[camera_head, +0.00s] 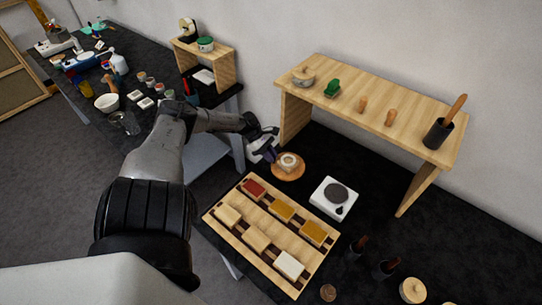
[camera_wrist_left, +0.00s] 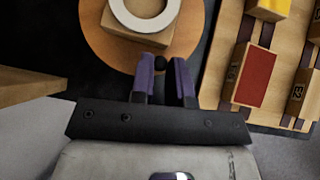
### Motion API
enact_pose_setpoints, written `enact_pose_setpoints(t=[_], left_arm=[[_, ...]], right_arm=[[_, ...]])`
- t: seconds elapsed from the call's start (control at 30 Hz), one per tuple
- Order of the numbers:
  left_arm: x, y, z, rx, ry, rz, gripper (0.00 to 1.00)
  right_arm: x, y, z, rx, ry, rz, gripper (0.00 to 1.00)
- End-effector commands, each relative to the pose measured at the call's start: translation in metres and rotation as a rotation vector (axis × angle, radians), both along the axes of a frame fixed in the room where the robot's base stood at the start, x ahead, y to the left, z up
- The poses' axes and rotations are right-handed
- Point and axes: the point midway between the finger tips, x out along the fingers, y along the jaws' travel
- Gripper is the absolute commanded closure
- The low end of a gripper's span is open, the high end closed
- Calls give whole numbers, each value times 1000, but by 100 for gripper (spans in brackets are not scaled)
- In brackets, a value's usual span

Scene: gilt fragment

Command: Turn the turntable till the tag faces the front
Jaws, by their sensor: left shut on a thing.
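The turntable (camera_head: 288,175) is a round brown wooden disc on the black bench. It also shows in the left wrist view (camera_wrist_left: 98,45). A wooden block (camera_wrist_left: 122,36) sits on the disc with a pale ring (camera_wrist_left: 166,16) on top. My left gripper (camera_head: 272,154) is at the disc's left edge in the head view. In the left wrist view its two purple fingers (camera_wrist_left: 162,68) are shut on a small dark knob (camera_wrist_left: 160,61) at the disc's rim. I cannot make out a tag in either view. My right gripper is not in view.
A wooden tray (camera_head: 217,212) with several coloured blocks lies in front of the turntable. A white device with a dark round plate (camera_head: 334,204) stands to the right. A wooden shelf (camera_head: 395,95) rises behind. A smaller stand (camera_head: 224,67) is at the back left.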

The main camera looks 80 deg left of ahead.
Motion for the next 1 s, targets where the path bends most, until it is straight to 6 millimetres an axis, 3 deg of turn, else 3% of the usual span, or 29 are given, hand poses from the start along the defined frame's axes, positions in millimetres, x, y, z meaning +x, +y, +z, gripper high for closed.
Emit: enact_pose_setpoints(t=[0.07, 0.1, 0.37, 0.73, 1.0], left_arm=[[0, -1, 0, -2, 0, -1, 100], [0, -1, 0, -2, 0, -1, 82], [0, -1, 0, -1, 0, -1, 59], [-5, 5, 7, 0, 2, 1, 59], [-30, 29, 43, 2, 4, 0, 59]], right_arm=[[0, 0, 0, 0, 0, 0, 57], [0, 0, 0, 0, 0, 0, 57], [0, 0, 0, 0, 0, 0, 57], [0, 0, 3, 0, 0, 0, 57], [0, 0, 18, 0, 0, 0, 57]])
